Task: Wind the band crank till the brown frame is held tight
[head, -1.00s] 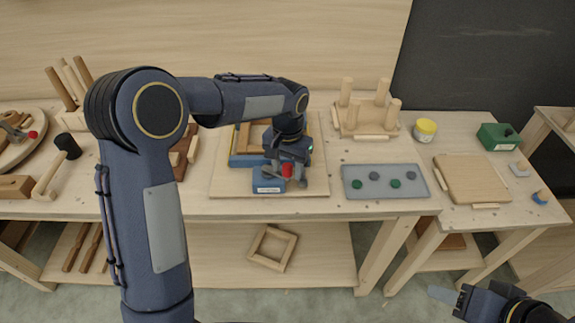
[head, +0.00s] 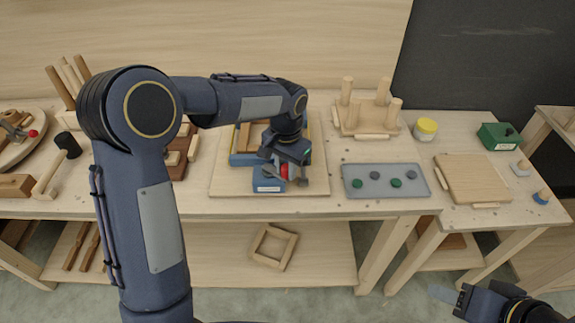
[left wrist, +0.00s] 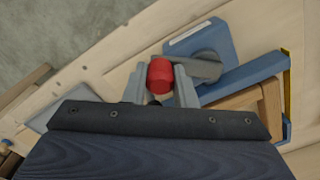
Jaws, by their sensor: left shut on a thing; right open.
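The band crank has a red knob (left wrist: 160,75) on a grey arm (left wrist: 198,68), mounted on a blue block (head: 267,182) at the front of a wooden board. My left gripper (head: 287,172) is shut on the red knob, whose fingers show on both sides of it in the left wrist view. The brown frame (left wrist: 255,103) sits in a blue form with a yellow band (left wrist: 286,80) at its edge. My left arm hides much of the frame in the head view. My right gripper (head: 447,295) is open and empty, low at the right, away from the bench.
A grey tray (head: 359,193) with several dark and green discs lies right of the board. A wooden pegged form (head: 366,126), a yellow jar (head: 425,129) and a green box (head: 499,136) stand further right. A loose wooden frame (head: 273,247) lies on the lower shelf.

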